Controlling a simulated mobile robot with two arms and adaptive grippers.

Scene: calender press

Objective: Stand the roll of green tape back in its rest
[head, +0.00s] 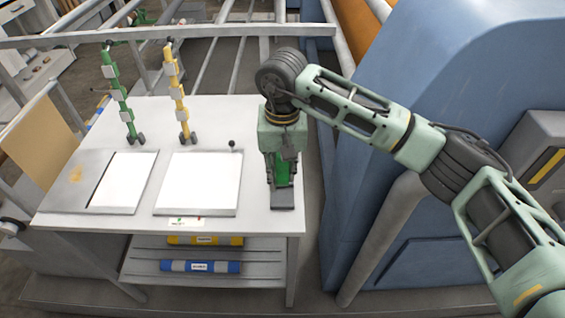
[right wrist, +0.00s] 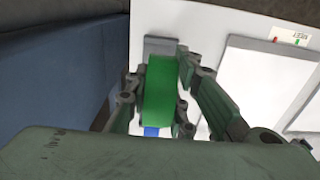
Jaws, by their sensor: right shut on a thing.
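The roll of green tape (head: 282,174) is between the fingers of my right gripper (head: 283,172) at the right end of the white table. In the right wrist view the tape (right wrist: 160,88) stands on edge, with my right gripper's fingers (right wrist: 160,98) shut on it from both sides. A grey flat rest (head: 283,200) lies below and in front of it; its grey end also shows in the right wrist view (right wrist: 160,46). The gripper hides most of the rest, and I cannot tell whether the tape touches it. My left gripper is not in view.
Two white sheets on grey plates (head: 160,208) lie left of the rest. A green post (head: 118,92) and a yellow post (head: 178,90) stand behind them. The big blue machine housing (head: 420,70) is close on the right. A lower shelf holds yellow and blue rolls (head: 200,267).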

